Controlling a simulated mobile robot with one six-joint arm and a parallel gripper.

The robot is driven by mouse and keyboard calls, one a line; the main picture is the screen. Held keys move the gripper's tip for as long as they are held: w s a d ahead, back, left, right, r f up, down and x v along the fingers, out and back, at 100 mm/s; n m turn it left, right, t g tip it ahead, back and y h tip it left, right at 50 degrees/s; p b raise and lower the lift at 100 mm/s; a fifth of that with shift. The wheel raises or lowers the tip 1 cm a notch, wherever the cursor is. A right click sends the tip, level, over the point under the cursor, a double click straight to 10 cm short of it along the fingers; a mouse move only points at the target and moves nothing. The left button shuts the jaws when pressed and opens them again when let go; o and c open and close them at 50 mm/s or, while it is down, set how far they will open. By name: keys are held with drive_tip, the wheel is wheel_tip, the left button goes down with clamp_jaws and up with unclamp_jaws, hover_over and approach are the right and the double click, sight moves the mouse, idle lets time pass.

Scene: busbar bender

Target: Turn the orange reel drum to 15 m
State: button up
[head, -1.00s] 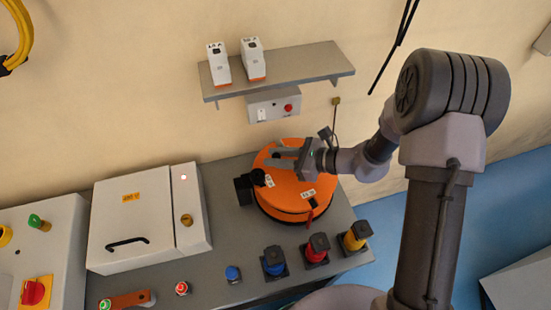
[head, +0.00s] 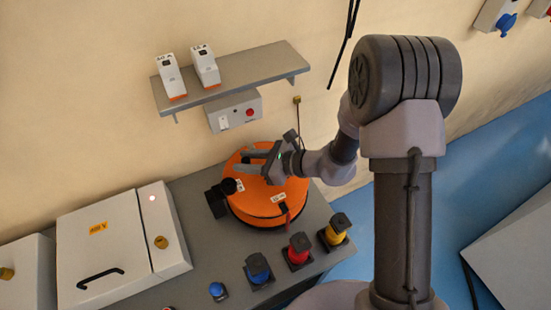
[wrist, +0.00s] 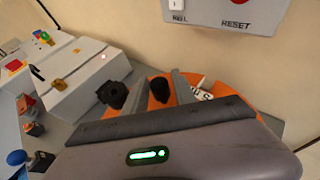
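The orange reel drum (head: 262,205) lies flat on the grey bench, with white labels on its top and a red marker at its front edge. A black knob (head: 228,186) stands at its left side, beside a black block (head: 212,203). My gripper (head: 240,162) reaches over the drum from the right, fingers apart and pointing left. In the wrist view the knob (wrist: 160,88) appears in the gap between the two grey fingers; I cannot tell whether they touch it. My palm hides much of the drum there, and the label writing is not readable.
A shelf (head: 235,78) with two white devices and a control box (head: 234,111) with a red button are behind the drum. A white cabinet (head: 95,240) stands left. Blue (head: 258,268), red (head: 299,248) and yellow (head: 338,230) connectors line the bench front.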

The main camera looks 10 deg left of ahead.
drive_tip(key=p+v, duration=0.3)
drive_tip(key=v, duration=1.4)
drive_tip(key=shift+d, duration=0.15)
drive_tip(key=shift+s, duration=0.1)
